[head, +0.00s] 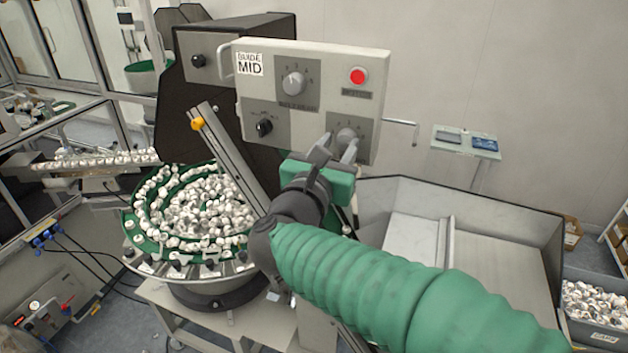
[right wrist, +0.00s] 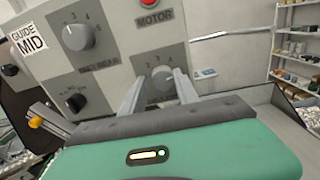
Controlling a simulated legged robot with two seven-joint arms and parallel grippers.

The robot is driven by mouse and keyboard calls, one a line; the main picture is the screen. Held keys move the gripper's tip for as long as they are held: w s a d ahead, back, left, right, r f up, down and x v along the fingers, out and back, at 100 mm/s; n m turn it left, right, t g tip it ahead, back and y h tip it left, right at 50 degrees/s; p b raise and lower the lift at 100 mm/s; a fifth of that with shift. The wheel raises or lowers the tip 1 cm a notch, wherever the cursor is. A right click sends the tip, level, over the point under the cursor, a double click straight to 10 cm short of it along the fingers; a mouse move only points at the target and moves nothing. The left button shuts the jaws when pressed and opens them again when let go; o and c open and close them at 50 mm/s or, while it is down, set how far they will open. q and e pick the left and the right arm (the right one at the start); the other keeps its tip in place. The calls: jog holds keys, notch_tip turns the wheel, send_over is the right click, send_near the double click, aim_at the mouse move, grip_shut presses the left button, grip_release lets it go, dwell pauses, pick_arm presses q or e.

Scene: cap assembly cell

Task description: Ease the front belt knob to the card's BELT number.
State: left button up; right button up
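The pale control panel (head: 312,65) carries several knobs. The lower right grey knob (head: 347,134) has a numbered dial; its name label is hidden behind my gripper, so I cannot read that it is the front belt knob. My right gripper (head: 338,147) is just in front of it, fingers apart. In the right wrist view the knob (right wrist: 161,80) shows between the two fingertips (right wrist: 160,76); I see no clear contact. The white card (head: 249,64) at the panel's upper left reads GUIDE MID; no BELT number is legible. My left gripper is out of view.
The upper grey knob (head: 293,83), black knob (head: 264,127) and red motor button (head: 358,75) are close by on the panel. A green bowl of white caps (head: 205,208) lies below left. A bar handle (head: 401,124) sticks out at the right.

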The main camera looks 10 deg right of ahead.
jog(key=shift+o, duration=1.1)
jog(key=shift+d+f+b, duration=0.2)
jog(key=shift+f+b, duration=0.35)
jog(key=shift+f, duration=0.2)
jog(key=shift+s, duration=0.4)
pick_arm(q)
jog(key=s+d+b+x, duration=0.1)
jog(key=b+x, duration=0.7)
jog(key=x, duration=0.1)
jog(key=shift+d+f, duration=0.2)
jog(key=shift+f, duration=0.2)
pick_arm(e)
jog(key=v, duration=1.6)
jog(key=shift+s+a+r, duration=0.2)
jog(key=shift+a+r, duration=0.05)
jog(key=shift+r, duration=0.15)
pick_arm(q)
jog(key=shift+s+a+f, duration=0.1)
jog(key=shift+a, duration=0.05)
pick_arm(e)
jog(key=shift+a, duration=0.15)
